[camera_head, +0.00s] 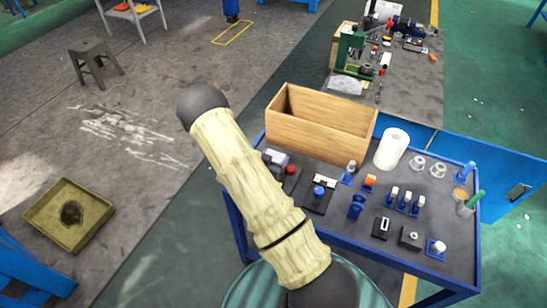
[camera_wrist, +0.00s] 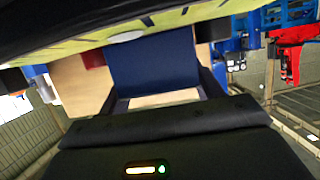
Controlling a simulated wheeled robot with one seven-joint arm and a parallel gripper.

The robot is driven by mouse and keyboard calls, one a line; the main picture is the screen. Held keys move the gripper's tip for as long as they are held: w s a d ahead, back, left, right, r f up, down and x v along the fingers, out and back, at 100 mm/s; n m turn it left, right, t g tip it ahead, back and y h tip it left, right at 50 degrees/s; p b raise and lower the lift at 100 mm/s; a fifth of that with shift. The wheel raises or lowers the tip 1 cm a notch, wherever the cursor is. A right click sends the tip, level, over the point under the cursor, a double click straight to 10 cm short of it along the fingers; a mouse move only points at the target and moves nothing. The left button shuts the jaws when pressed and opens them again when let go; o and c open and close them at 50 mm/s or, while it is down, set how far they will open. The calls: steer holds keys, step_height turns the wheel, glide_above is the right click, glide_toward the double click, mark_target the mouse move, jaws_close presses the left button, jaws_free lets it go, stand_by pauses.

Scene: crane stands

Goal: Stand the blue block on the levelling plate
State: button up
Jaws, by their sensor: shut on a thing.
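The blue block (camera_wrist: 155,62) shows large in the wrist view, dark blue and flat-faced, between the two dark fingers of my gripper (camera_wrist: 158,98). My gripper is shut on it. What lies under the block is hidden, so I cannot tell whether it touches anything. In the head view my cream-coloured arm crosses the middle, and neither my gripper nor the held block can be made out there. I cannot pick out the levelling plate with certainty among the small dark fixtures on the blue-edged table (camera_head: 330,225).
An open wooden box (camera_head: 318,128) stands at the table's back left, with a white roll (camera_head: 391,149) to its right. Several small blue, white and orange fixtures crowd the tabletop. A green stick (camera_head: 474,199) stands at the right edge. A cluttered bench (camera_head: 415,95) lies behind.

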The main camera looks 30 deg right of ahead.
steer(key=shift+f+b, duration=0.5)
steer(key=shift+f, duration=0.05)
steer(key=o, duration=1.4)
steer(key=shift+o, duration=0.2)
steer(key=shift+a, duration=0.1)
steer(key=b+v, duration=0.2)
steer(key=v, duration=1.5)
steer(key=shift+s+a, duration=0.1)
